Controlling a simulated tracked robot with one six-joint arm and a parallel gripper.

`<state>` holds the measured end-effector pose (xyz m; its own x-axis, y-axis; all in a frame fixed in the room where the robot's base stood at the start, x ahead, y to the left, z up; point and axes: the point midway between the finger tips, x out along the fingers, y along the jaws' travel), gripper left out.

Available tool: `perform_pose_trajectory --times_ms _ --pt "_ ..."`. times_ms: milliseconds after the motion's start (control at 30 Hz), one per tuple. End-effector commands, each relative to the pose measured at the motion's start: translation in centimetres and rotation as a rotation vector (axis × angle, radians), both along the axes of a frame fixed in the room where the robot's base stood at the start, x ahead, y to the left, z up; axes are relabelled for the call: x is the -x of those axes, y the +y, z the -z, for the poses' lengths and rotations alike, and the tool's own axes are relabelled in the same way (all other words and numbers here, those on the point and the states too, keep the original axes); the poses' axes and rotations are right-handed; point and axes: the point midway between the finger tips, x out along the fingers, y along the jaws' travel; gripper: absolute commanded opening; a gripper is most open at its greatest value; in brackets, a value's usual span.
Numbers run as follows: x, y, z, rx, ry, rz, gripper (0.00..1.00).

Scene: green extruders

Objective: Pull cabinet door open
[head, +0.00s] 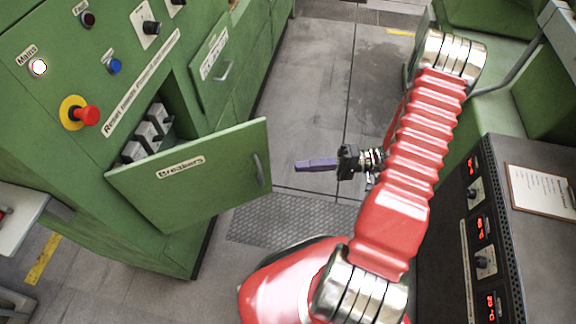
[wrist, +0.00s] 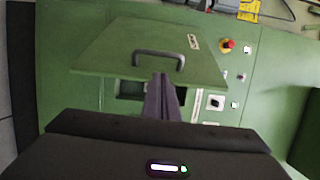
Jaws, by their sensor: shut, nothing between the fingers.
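The green cabinet door labelled "Breakers" (head: 185,178) stands open in the head view, swung out from the cabinet front. Its grey bar handle (head: 260,169) is near its right edge. Behind the door, several breaker switches (head: 150,130) show in the opening. My gripper (head: 298,166) has purple fingers, closed together and empty, pointing left a short way right of the handle, apart from it in this view. In the wrist view the door (wrist: 110,45) and handle (wrist: 158,60) lie beyond the fingertips (wrist: 160,78). I cannot tell there whether the tips touch the handle.
A second green door (head: 211,68) with a handle is on the cabinet beyond the opening. A red emergency button (head: 87,115) is on the panel at left. A grey instrument console (head: 500,230) stands close on my arm's right. The floor aisle (head: 310,95) ahead is clear.

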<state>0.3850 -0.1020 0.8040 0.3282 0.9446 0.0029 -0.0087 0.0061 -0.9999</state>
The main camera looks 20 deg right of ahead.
Motion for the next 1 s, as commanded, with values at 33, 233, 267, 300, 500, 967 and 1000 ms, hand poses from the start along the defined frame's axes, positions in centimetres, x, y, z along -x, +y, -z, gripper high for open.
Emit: perform_pose_trajectory --times_ms 33,233,267,300,500,967,1000 --pt "-0.1 0.4 0.0 0.0 0.001 -0.002 0.0" --pt "-0.8 2.5 -0.1 -0.001 0.0 -0.004 0.0" --pt "-1.0 2.9 -0.1 -0.001 0.0 -0.003 0.0" --pt "-1.2 3.5 -0.1 0.0 0.001 -0.004 0.0" --pt "-2.1 6.1 0.0 0.0 0.0 -0.003 0.0" --pt "-3.2 9.1 0.0 0.001 -0.001 0.001 0.0" --pt "-3.2 9.1 0.0 0.001 -0.001 0.001 0.0"
